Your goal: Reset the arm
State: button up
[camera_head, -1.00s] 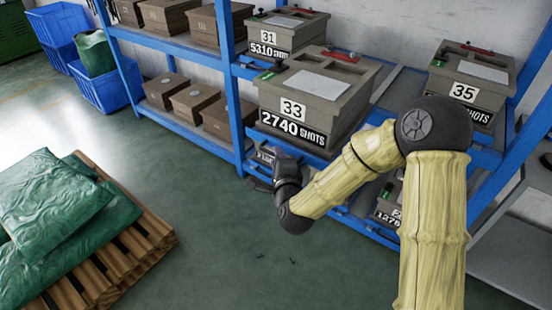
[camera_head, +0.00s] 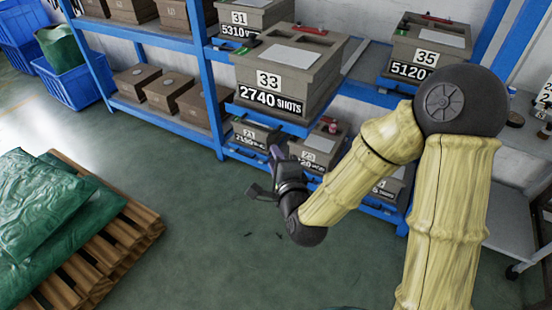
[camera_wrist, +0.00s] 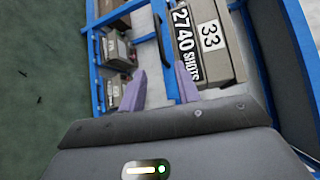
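My gripper (camera_head: 268,172) is in front of the blue shelf rack, below and in front of the box marked 33 (camera_head: 283,72). In the wrist view my gripper (camera_wrist: 160,78) shows two purple fingers standing apart with nothing between them. The box marked 33 also shows in the wrist view (camera_wrist: 212,38), beyond the fingers and to the right. My arm, in a pale yellow cover, bends down from the right side of the head view.
The blue rack (camera_head: 207,105) carries grey mould boxes, including 31 (camera_head: 250,18) and 35 (camera_head: 432,50). Brown boxes (camera_head: 200,105) stand on its left shelves. A wooden pallet (camera_head: 130,235) with green sacks (camera_head: 45,215) lies at left. The green floor (camera_head: 200,240) between is clear.

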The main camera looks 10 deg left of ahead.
jog(key=shift+a, duration=0.15)
jog(key=s+d+f+n+g+h, duration=0.1)
jog(key=d+f+n+g+h, duration=0.4)
jog(key=d+n, duration=0.6)
jog(key=s+d+n+g+h, duration=0.3)
jog(key=s+d+g, duration=0.55)
jog(key=d, duration=0.75)
notch_tip(320, 180, up, 25)
jog(key=s+t+p, duration=0.1)
jog(key=t+p, duration=0.1)
jog(key=p, duration=2.3)
jog(key=shift+s+d, duration=0.15)
jog(key=shift+s, duration=0.15)
